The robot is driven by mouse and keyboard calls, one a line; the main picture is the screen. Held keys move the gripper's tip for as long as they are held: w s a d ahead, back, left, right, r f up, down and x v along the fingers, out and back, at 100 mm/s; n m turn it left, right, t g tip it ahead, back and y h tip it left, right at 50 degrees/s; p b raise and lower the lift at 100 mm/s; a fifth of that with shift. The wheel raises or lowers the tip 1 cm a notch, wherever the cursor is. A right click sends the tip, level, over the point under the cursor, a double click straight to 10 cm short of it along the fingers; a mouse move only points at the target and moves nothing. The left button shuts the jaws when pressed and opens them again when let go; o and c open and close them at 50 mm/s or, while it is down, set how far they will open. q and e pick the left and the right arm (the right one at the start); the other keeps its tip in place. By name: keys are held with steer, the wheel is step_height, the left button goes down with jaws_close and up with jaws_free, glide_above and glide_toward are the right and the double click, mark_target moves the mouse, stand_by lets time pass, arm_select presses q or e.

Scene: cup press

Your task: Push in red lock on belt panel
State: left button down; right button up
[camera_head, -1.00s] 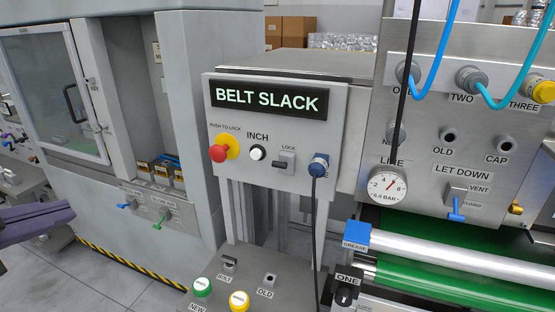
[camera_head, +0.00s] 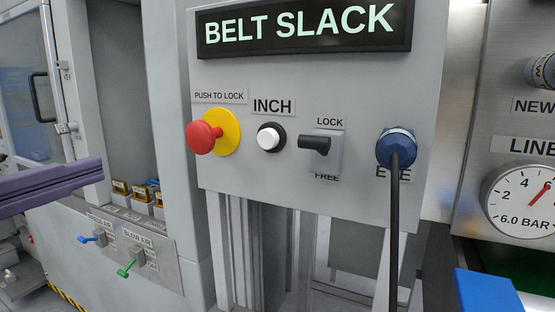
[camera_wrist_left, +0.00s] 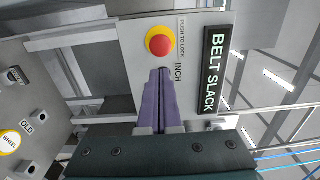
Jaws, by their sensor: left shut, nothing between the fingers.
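The red lock (camera_head: 202,138) is a round red knob on a yellow disc at the left of the grey belt panel (camera_head: 350,85), under the label PUSH TO LOCK. It stands out from the disc. My left gripper (camera_head: 101,170) has purple fingers, shut and empty, coming in from the left; in the head view its tip is left of the knob and a little lower, apart from it. In the left wrist view the red lock (camera_wrist_left: 160,41) appears just beyond the shut fingertips (camera_wrist_left: 160,72); contact does not show. My right gripper is not in view.
Right of the lock are a white INCH button (camera_head: 269,138), a black LOCK/FREE switch (camera_head: 315,143) and a blue EYE plug (camera_head: 396,147) with a hanging black cable. A blue block (camera_head: 488,292) is at lower right. A grey cabinet with small levers (camera_head: 128,268) stands at left.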

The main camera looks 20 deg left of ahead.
mark_target(195, 140)
arm_select(q)
steer(key=shift+s, duration=0.1)
steer(key=w, duration=0.9)
steer(key=w+d+p, duration=0.1)
steer(key=w, duration=0.4)
steer(key=shift+d, duration=0.1)
steer(key=shift+w, duration=0.1)
